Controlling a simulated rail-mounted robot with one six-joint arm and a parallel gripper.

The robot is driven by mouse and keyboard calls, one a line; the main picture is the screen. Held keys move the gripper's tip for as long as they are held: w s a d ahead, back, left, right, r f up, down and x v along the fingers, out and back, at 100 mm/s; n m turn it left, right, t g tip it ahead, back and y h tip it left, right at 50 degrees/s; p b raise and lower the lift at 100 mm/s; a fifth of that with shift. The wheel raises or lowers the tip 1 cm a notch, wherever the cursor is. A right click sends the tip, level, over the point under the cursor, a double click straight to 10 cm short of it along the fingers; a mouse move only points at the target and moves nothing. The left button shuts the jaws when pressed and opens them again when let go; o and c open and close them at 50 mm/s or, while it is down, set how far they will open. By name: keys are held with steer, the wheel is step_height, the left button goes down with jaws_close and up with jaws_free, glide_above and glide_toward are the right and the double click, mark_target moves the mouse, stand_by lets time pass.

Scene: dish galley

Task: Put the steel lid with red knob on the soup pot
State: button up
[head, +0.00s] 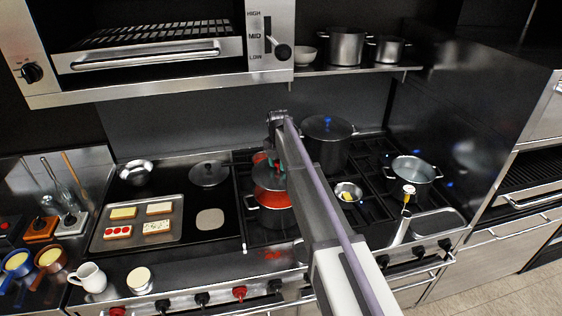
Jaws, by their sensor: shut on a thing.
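The soup pot (272,220) is a steel pot on the hob left of my arm, with red soup (274,199) showing at its open top. The steel lid (266,182), tinted red, is just above the pot, close over the soup and apart from the rim at the front. My gripper (277,168) is shut on the lid from above. The red knob is mostly hidden by the gripper and cannot be made out clearly. My arm hides the right side of the pot and lid.
A tall pot with a blue-knobbed lid (327,126) stands behind right. A small bowl (348,191) and an open pot (412,178) are right of my arm. Another lid (209,174) and a tray (112,240) with bread slices lie left. A shelf (350,69) holds pots above.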

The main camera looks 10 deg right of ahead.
steer(key=shift+a+f, duration=0.25)
steer(key=shift+a, duration=0.05)
steer(key=shift+f+b, duration=0.35)
steer(key=shift+b, duration=0.2)
step_height(320, 180, down, 6)
steer(key=b, duration=0.6)
steer(key=shift+d+f, duration=0.1)
steer(key=shift+d, duration=0.05)
steer(key=shift+f+b, duration=0.65)
steer(key=shift+b, duration=0.1)
stand_by(0.7)
steer(key=o, duration=1.6)
steer(key=shift+o, duration=0.2)
